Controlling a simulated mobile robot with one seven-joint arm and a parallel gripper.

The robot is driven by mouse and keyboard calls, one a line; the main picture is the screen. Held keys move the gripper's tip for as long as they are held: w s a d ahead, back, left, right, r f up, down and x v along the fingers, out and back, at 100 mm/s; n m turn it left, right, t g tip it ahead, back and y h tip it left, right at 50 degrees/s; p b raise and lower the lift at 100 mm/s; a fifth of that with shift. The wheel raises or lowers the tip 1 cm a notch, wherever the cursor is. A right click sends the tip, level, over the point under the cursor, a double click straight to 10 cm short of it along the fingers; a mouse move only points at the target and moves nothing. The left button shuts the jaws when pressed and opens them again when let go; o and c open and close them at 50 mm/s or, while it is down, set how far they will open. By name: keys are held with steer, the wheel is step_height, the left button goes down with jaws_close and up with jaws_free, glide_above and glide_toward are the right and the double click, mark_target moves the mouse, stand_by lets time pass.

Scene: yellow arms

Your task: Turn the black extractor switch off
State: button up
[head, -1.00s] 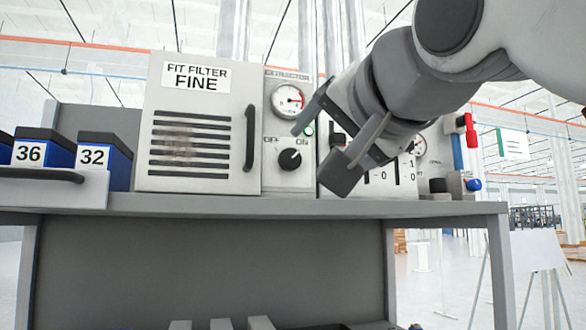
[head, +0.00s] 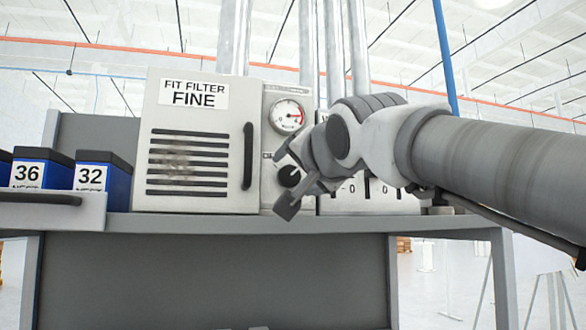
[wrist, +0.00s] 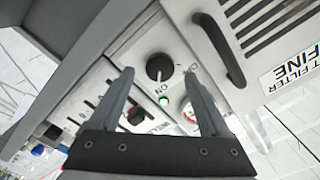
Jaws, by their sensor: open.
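The black extractor switch is a round knob (head: 289,175) on the pale panel (head: 270,115) right of the filter box. It also shows in the wrist view (wrist: 160,67), its pale pointer mark toward the ON label. A green lamp (wrist: 164,101) beside that label looks lit. My gripper (head: 285,179) is open, its two fingers in front of the panel. In the wrist view the knob appears between the fingertips (wrist: 161,70). I cannot tell whether the fingers touch it. In the head view my gripper hides the ON label and lamp.
A round gauge (head: 287,116) sits above the knob. The FIT FILTER FINE box (head: 205,100) has a black handle (head: 248,156) just left of the panel. Sliders (wrist: 95,104) stand on the other side. Blue bins (head: 103,178) are far left on the shelf (head: 200,224).

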mark_target(290, 176)
steer(key=shift+p+x, duration=0.45)
steer(key=shift+x, duration=1.3)
jaws_close()
